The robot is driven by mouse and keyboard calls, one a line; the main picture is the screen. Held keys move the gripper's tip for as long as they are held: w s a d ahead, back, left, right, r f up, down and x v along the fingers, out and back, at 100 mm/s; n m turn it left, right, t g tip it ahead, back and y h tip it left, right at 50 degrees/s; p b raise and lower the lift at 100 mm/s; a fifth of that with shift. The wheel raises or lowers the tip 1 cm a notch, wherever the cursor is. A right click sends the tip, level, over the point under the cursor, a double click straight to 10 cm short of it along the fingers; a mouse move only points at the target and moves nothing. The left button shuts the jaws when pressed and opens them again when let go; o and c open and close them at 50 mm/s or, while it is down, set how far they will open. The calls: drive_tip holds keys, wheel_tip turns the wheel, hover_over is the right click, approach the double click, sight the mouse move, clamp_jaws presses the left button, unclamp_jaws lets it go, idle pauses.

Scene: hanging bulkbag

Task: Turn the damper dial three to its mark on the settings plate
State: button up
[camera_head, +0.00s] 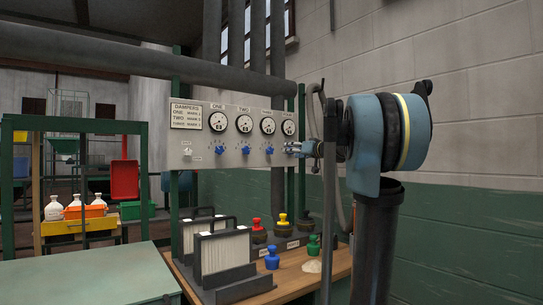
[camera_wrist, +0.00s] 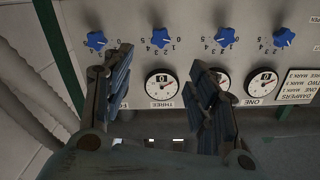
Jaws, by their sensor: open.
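The damper panel (camera_head: 232,118) carries a row of gauges with blue star-shaped dials. In the wrist view the dial of damper three (camera_wrist: 160,38) is beside the gauge labelled THREE (camera_wrist: 161,85), with a numbered scale around it; which mark it points to is too small to tell. It also shows in the head view (camera_head: 269,150). My gripper (camera_wrist: 158,62) is open and empty, its fingers either side of the gauge THREE, with dial three beyond the gap. In the head view my gripper (camera_head: 298,148) hides the fourth dial. The settings plate (camera_head: 187,115) lists dampers and marks; its mark numbers are unclear.
Dial two (camera_wrist: 225,37) and dial four (camera_wrist: 96,41) flank dial three closely. A bench (camera_head: 330,268) below the panel holds filter racks (camera_head: 222,254) and coloured knobs. A grey pipe (camera_head: 278,195) runs down behind the panel.

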sight(271, 151)
drive_tip(key=x, duration=1.7)
drive_tip(key=shift+w+a, duration=0.15)
drive_tip(key=shift+a, duration=0.05)
drive_tip(key=c, duration=1.1)
